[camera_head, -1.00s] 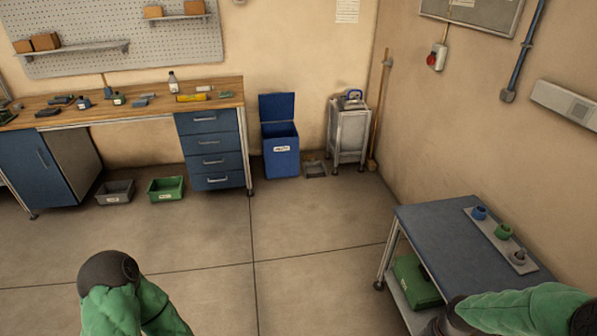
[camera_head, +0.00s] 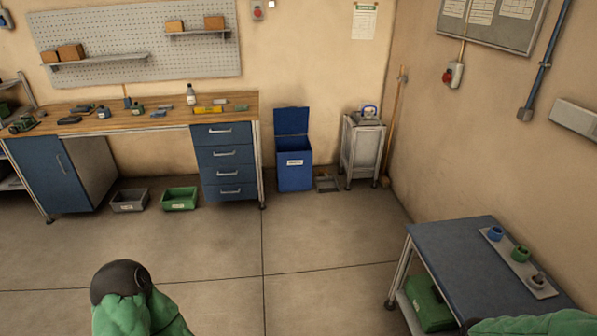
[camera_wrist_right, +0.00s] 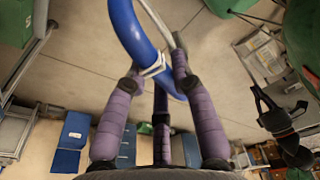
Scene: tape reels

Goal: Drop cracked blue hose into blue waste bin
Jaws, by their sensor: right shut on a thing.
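The blue hose (camera_wrist_right: 128,30) is a thick curved tube with a white tie around it, seen close up in the right wrist view. My right gripper (camera_wrist_right: 155,72), with purple fingers, is shut on it near the tie. Any crack is not clear. The blue waste bin (camera_head: 294,172) stands on the floor against the back wall, its lid raised and a white label on its front. It also shows upside down in the right wrist view (camera_wrist_right: 76,128), well away from the hose. A dark part at that view's right edge may be my left gripper (camera_wrist_right: 279,118); its jaw state is unclear.
A workbench with blue drawers (camera_head: 224,160) stands left of the bin, and a small grey stand (camera_head: 361,150) right of it. A grey crate (camera_head: 129,200) and green crate (camera_head: 179,199) are on the floor. A blue-topped cart (camera_head: 455,265) is front right. Mid-floor is clear.

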